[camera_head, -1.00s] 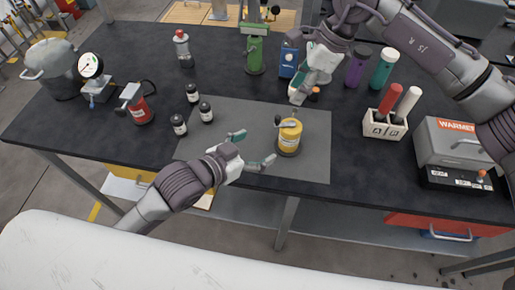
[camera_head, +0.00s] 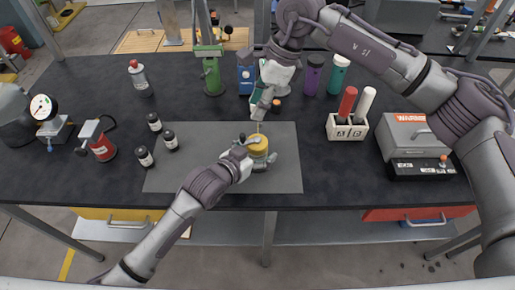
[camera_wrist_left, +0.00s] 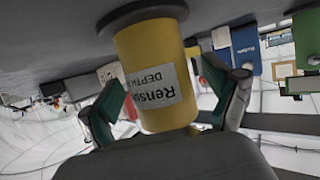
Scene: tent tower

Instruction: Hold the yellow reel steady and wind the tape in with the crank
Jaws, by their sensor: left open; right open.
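The yellow reel (camera_head: 259,149) stands upright on the grey mat (camera_head: 286,183), and its label faces the left wrist camera (camera_wrist_left: 156,82). Its crank (camera_head: 247,139) is on the upper side, with a dark knob at the left. My left gripper (camera_head: 255,162) is open around the lower part of the reel. In the left wrist view its green-padded fingers (camera_wrist_left: 163,95) stand on either side of the reel; firm contact cannot be told. My right gripper (camera_head: 261,109) is open, pointing down just above and behind the reel, with nothing visible in it.
A white holder (camera_head: 346,131) with red and white handles and a grey warmer box (camera_head: 407,137) stand right. Green and blue items stand behind.

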